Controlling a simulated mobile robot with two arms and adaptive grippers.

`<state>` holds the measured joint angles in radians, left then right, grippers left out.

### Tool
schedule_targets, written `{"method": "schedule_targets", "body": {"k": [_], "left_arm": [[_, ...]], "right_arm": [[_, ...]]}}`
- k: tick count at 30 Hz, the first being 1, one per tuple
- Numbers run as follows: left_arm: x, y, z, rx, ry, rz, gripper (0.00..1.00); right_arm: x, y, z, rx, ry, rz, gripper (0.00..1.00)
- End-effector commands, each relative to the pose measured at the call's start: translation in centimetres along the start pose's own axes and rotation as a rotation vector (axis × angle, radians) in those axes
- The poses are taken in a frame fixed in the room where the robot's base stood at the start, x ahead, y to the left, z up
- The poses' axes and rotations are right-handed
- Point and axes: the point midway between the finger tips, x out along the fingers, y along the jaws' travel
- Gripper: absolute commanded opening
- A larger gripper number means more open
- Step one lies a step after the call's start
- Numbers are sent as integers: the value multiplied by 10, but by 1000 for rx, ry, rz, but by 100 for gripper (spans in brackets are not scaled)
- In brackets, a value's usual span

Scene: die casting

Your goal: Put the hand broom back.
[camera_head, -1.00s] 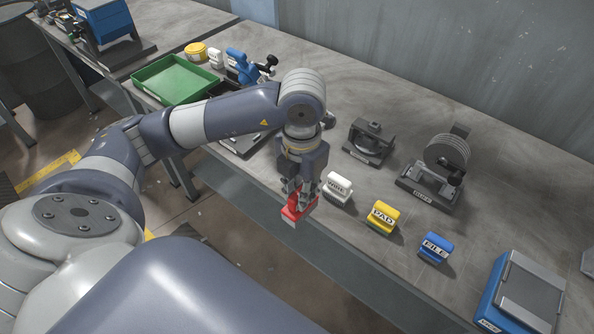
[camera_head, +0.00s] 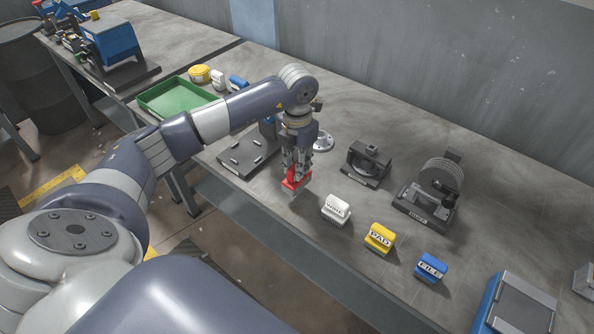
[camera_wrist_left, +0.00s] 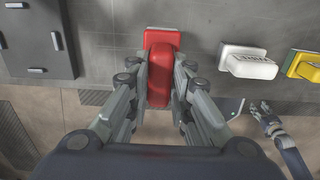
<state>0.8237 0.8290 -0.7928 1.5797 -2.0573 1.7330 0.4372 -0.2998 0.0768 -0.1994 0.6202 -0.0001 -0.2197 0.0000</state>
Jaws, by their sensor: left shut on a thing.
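The red hand broom (camera_head: 294,180) is held in my left gripper (camera_head: 297,169), which is shut on it. It is over the workbench near its front edge, left of the white WIRE block. I cannot tell whether it touches the bench top. In the left wrist view the red broom (camera_wrist_left: 159,80) lies between the two fingers (camera_wrist_left: 160,85), its long side pointing away from the wrist; no label is readable. My right gripper (camera_wrist_left: 265,110) shows small at the right of the wrist view, away from the bench; its opening is unclear.
To the right stand a white WIRE block (camera_head: 336,209), a yellow PAD block (camera_head: 380,238) and a blue FILE block (camera_head: 431,267). A dark plate (camera_head: 246,155) lies left of the broom. Black fixtures (camera_head: 366,167) (camera_head: 428,205) stand behind. A green tray (camera_head: 176,99) is farther left.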

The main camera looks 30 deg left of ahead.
Motion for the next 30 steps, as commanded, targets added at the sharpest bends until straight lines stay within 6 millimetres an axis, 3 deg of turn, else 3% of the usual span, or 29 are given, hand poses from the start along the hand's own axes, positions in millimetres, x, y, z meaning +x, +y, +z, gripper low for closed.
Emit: {"method": "schedule_targets", "body": {"k": [7,19,20,22,30], "left_arm": [[31,1,1,-1,2,0,0],[39,1,1,0,-1,1,0],[39,1,1,0,0,1,22],[38,1,1,-1,0,1,38],[38,1,1,-1,0,1,40]], "right_arm": [[-15,1,-2,0,0,1,46],[-10,3,0,-2,-1,4,46],[-10,4,0,-2,-1,4,46],[-12,4,0,-3,-1,4,46],[-12,4,0,-3,-1,4,46]]}}
